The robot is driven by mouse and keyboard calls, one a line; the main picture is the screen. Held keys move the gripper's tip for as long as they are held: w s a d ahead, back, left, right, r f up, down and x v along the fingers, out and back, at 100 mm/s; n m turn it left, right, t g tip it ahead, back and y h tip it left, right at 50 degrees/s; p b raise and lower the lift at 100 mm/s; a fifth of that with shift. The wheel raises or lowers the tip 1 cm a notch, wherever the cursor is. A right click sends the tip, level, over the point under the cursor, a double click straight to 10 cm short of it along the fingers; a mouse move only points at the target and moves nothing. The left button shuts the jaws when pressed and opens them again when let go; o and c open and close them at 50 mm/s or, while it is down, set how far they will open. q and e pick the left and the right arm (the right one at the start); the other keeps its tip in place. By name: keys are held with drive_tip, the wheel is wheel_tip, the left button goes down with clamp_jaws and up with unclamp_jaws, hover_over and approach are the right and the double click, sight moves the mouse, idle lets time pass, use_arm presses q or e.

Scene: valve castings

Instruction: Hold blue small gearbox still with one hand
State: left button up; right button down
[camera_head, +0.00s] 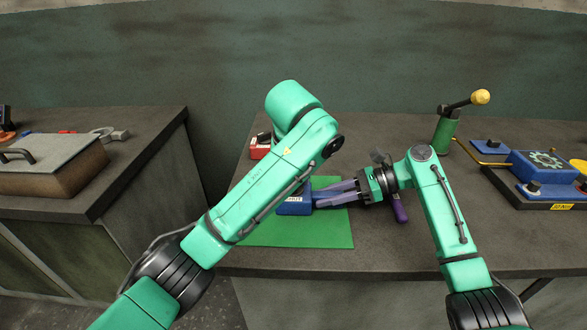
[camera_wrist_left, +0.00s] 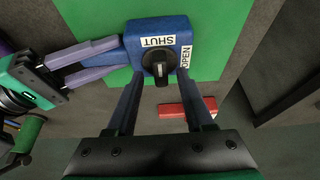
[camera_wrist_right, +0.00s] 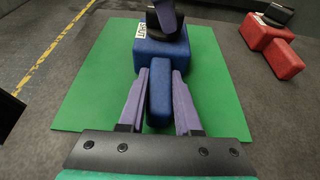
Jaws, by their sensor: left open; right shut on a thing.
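The blue small gearbox (camera_head: 294,207) lies on a green mat (camera_head: 318,232). In the left wrist view the gearbox (camera_wrist_left: 140,28) shows SHUT and OPEN labels and a black knob (camera_wrist_left: 160,68). My right gripper (camera_head: 320,195) is shut on the gearbox's narrow blue bar, which sits between its fingers in the right wrist view (camera_wrist_right: 160,72). My left gripper (camera_wrist_left: 162,80) is open, with its fingertips either side of the knob; I cannot tell whether they touch it. In the head view the left gripper is hidden behind its own arm.
A red part (camera_head: 260,149) sits behind the mat; it also shows in the right wrist view (camera_wrist_right: 275,48). At right are a green post with a yellow-knobbed lever (camera_head: 446,133) and a larger blue assembly (camera_head: 545,168). A lidded box (camera_head: 50,165) stands on the left bench.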

drive_tip(key=shift+w+r, duration=0.1)
use_arm(q)
drive_tip(key=v, duration=1.1)
drive_tip(key=shift+r, duration=0.3)
drive_tip(key=shift+s, duration=0.1)
drive_tip(key=shift+s, duration=0.1)
use_arm(e)
drive_tip(key=c, duration=0.5)
unclamp_jaws()
